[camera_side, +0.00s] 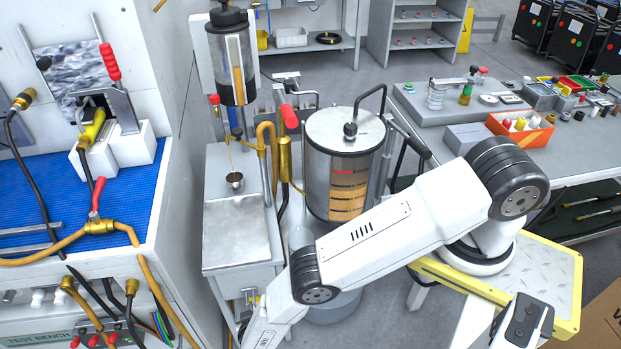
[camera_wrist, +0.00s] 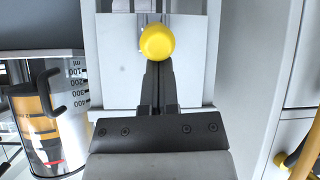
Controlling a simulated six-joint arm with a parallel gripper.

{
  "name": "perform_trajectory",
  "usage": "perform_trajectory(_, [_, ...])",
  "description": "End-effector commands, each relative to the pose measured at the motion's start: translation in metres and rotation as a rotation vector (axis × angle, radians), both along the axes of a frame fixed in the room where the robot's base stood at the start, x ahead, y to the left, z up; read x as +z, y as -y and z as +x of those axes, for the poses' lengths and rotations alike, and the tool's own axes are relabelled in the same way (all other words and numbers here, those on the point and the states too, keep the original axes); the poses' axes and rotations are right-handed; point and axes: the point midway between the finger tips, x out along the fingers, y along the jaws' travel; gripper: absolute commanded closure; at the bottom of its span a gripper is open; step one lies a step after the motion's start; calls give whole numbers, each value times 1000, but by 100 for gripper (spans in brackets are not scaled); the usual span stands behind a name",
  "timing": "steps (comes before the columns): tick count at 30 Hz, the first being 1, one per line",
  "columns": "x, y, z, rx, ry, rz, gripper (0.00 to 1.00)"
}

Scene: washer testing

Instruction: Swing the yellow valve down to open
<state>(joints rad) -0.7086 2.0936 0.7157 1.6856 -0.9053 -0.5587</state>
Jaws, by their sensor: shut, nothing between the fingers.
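The yellow valve shows in the wrist view as a round yellow knob (camera_wrist: 157,43) in front of a pale plate (camera_wrist: 115,70). My gripper (camera_wrist: 158,66) has its two dark fingers together, with their tips right at the knob's lower edge. The knob overlaps the finger tips in the picture; I cannot tell whether they touch. Nothing is between the fingers. In the side view my forearm and wrist run down past the bottom edge, so the gripper is out of frame there. A small bit of yellow (camera_side: 260,299) shows by the front of the sink cabinet, mostly hidden by my arm.
A graduated glass tank (camera_side: 346,165) stands behind my arm; it also shows in the wrist view (camera_wrist: 50,130). A test bench with a blue mat (camera_side: 30,190) and hoses is at left. Yellow pipework (camera_wrist: 305,155) lies right.

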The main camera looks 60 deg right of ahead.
Motion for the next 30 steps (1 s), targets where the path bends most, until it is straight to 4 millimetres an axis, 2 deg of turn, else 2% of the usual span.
perform_trajectory(1, [-8,-3,-6,14,-20,20,100])
perform_trajectory(20, [-9,-5,-11,16,-23,16,100])
perform_trajectory(30, [-8,-24,-35,12,-19,7,100])
